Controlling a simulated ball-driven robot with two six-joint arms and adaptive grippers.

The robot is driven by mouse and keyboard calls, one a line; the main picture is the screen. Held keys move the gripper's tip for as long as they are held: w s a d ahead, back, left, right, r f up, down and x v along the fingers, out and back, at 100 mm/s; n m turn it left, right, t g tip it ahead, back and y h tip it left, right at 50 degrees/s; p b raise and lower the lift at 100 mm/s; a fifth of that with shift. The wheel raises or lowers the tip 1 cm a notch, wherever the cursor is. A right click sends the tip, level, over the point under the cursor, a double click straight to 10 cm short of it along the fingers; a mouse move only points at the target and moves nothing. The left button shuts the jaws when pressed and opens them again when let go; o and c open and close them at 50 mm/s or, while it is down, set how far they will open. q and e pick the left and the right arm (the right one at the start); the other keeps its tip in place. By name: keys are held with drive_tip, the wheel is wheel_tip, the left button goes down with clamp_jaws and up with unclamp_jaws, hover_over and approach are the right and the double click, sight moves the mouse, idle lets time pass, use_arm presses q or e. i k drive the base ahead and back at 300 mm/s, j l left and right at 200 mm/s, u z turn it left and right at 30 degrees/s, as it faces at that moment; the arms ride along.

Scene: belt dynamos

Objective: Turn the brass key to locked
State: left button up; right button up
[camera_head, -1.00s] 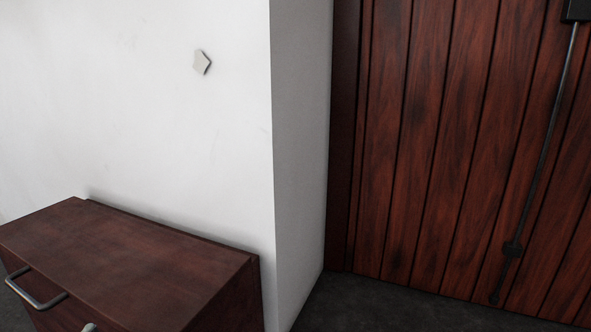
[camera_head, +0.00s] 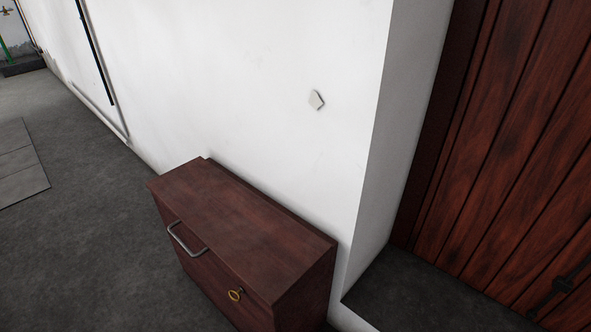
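The brass key (camera_head: 235,295) sits on the front face of a dark reddish wooden cabinet (camera_head: 245,222), near its right end. Its ring-shaped bow shows as a small yellow loop. I cannot tell from this distance which way the key is turned. A metal bar handle (camera_head: 186,240) is on the same front, to the left of the key and higher in the picture. Neither of my grippers is in view.
The cabinet stands against a white wall (camera_head: 240,70) with a small pale plate (camera_head: 316,100). A dark red plank door (camera_head: 500,150) is at right. Grey floor (camera_head: 85,230) is open left of the cabinet. A flat lighter slab (camera_head: 18,165) lies at far left.

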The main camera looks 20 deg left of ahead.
sight(241, 291)
drive_tip(key=u, duration=1)
drive_tip(key=j, duration=0.2)
